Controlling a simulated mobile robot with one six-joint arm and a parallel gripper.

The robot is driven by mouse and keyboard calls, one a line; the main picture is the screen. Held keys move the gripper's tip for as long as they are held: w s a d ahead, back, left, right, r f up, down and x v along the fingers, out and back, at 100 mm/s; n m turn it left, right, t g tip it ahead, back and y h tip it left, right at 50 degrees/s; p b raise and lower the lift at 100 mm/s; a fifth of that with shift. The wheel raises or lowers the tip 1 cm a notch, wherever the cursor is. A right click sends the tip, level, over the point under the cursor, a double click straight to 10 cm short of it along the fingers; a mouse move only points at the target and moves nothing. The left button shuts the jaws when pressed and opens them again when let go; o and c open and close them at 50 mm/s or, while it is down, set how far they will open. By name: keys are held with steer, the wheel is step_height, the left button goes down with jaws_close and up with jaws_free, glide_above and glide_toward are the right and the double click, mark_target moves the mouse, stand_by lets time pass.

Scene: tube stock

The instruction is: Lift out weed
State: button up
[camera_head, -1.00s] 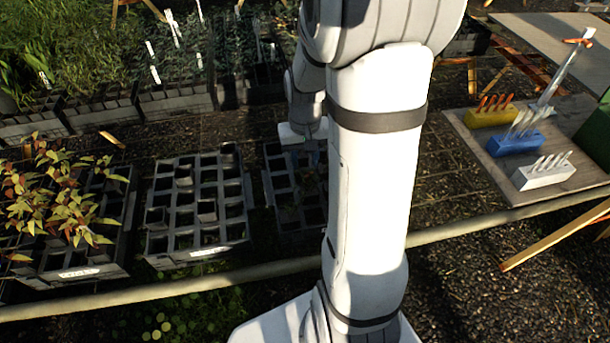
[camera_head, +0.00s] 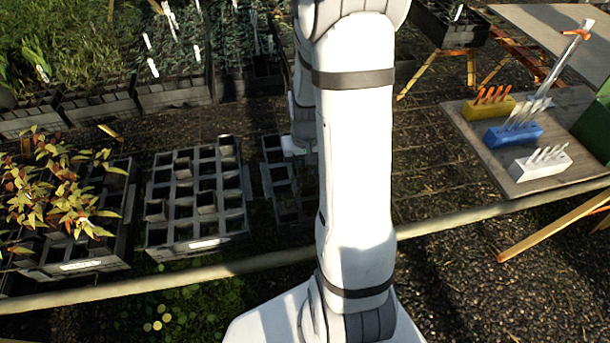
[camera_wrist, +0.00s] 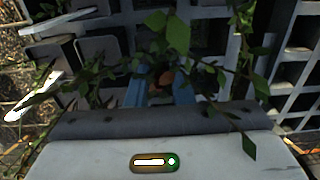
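Green leafy stems (camera_wrist: 178,33), which look like the weed, spread across the wrist view around and in front of my gripper (camera_wrist: 160,92). Its two blue fingers stand apart, with a dark gap and a brownish leaf between them. I cannot tell whether a stem runs between the fingers. In the head view my gripper's pale body (camera_head: 291,146) is low over the right-hand black cell tray (camera_head: 277,186); its fingertips do not show clearly. My arm hides the right part of that tray.
A cell tray with mostly empty-looking cells (camera_head: 195,240) stands to the left. Beyond it is a tray (camera_head: 80,266) of yellow-red seedlings. A pale rail (camera_head: 150,285) crosses in front. A bench (camera_head: 465,120) at right holds yellow, blue and white blocks.

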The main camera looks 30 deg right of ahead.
jaws_close()
steer(key=shift+r, duration=0.1)
